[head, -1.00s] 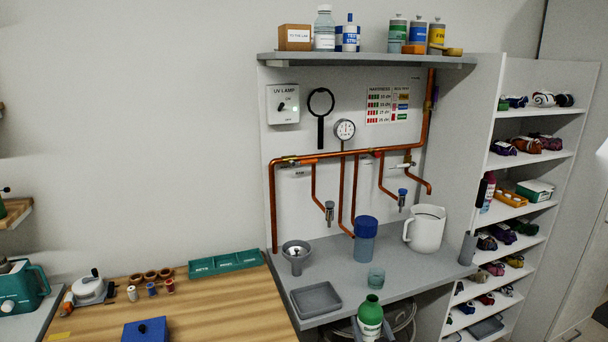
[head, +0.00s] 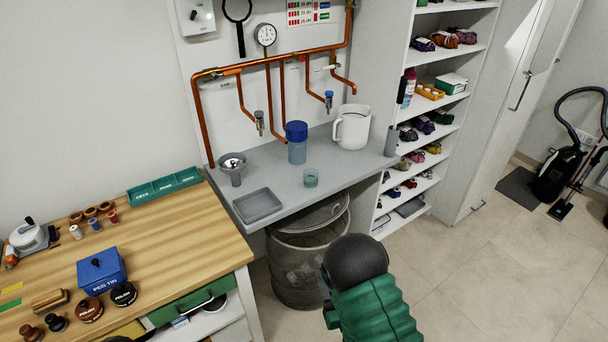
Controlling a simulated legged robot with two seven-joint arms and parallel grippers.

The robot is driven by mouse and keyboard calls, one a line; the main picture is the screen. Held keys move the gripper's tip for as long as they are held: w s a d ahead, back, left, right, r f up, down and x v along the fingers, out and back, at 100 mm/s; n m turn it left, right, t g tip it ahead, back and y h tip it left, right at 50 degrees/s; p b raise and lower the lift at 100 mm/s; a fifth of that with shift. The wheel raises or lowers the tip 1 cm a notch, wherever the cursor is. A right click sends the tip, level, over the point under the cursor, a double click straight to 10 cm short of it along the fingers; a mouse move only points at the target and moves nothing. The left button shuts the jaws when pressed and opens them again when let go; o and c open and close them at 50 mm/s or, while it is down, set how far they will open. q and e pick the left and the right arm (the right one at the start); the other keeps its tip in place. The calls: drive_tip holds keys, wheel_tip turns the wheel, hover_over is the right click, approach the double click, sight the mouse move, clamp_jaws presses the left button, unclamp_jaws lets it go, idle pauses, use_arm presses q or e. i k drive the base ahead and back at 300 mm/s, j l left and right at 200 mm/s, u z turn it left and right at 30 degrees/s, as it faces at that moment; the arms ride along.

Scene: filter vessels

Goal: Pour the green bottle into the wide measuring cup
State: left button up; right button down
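A wide white measuring cup with a handle (head: 353,128) stands upright at the back right of the grey wall bench. I do not see the green bottle in the head view now. A green ribbed part with a dark round end shows at the bottom right of centre and looks like my own arm.
On the grey bench (head: 283,193) are a blue-lidded container (head: 297,145), a funnel (head: 232,167) and a grey tray (head: 258,205). Copper pipes (head: 275,62) and taps hang above. A mesh bin (head: 290,268) stands below. A wooden table (head: 170,235) is left, shelves right.

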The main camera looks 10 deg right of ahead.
sight(310, 174)
drive_tip(key=i+l, duration=0.15)
drive_tip(key=l, duration=0.2)
drive_tip(key=i+l, duration=0.2)
drive_tip(key=l, duration=0.15)
drive_tip(key=i+l, duration=0.15)
drive_tip(key=l, duration=0.2)
drive_tip(key=i+l, duration=0.55)
drive_tip(key=i+j, duration=0.25)
drive_tip(key=u, duration=0.05)
